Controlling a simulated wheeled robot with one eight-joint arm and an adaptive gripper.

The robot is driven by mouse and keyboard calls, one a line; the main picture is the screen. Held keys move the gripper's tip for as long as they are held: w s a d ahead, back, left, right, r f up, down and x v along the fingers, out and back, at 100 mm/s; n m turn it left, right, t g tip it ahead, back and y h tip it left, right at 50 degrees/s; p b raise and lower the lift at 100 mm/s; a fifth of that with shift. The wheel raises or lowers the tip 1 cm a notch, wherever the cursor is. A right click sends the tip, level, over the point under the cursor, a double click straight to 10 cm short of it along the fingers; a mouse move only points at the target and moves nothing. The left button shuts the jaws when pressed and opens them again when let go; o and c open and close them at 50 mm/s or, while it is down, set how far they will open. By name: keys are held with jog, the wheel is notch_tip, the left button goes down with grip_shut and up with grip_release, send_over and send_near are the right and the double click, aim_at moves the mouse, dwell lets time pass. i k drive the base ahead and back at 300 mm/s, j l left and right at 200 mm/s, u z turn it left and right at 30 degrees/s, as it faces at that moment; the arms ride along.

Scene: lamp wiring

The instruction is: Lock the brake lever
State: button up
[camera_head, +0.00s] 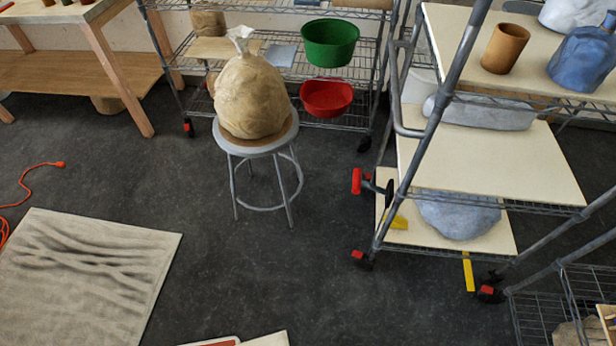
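A lever with a red grip (356,181) and a dark arm sticks out from the left side of a grey wire-shelf cart (445,75) at the right. It may be the brake lever; I cannot tell whether it is locked. Small red tabs also sit at the cart's casters, one at the front left (358,254) and one at the front right (487,290); they too look like brake levers, too small to read their position. Yellow pieces (398,221) lie low on the cart near the lever. My gripper is not in view.
A stool (257,148) carrying a wrapped clay lump (251,97) stands left of the cart. A rack behind holds green (330,43) and red (326,97) bowls. A canvas (85,280) and orange cord (25,187) lie at left. Dark floor (290,270) between is clear.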

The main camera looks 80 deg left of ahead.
aim_at(357, 183)
jog(key=j+u, duration=0.2)
jog(key=u, duration=2.25)
jog(key=k, duration=0.1)
